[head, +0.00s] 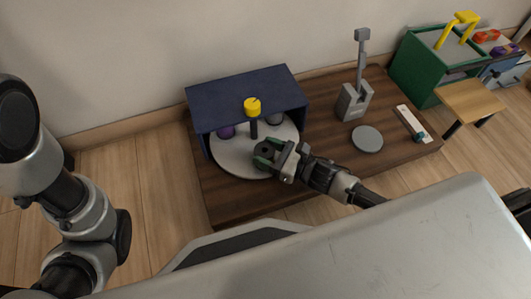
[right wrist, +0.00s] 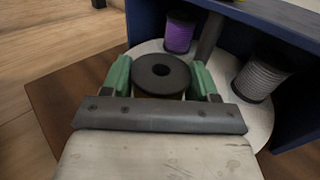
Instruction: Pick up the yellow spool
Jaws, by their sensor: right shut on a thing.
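The yellow spool (right wrist: 160,75) stands upright between my right gripper's green fingers in the right wrist view, on the near part of the round grey plate (right wrist: 140,50). Its black top flange with a central hole faces up and hides most of the thread; a thin yellowish strip shows below the rim. It also shows in the head view (head: 265,150). My right gripper (head: 268,155) is shut on it, one finger on each side. I cannot tell whether the spool touches the plate. My left arm is at the left; its gripper is out of view.
A purple spool (right wrist: 179,33) and a grey spool (right wrist: 258,77) stand farther back on the plate, under a dark blue hood (head: 245,95). A yellow-topped post (head: 252,106) rises in front of the hood. A grey stand (head: 355,100) and grey disc (head: 367,139) are to the right.

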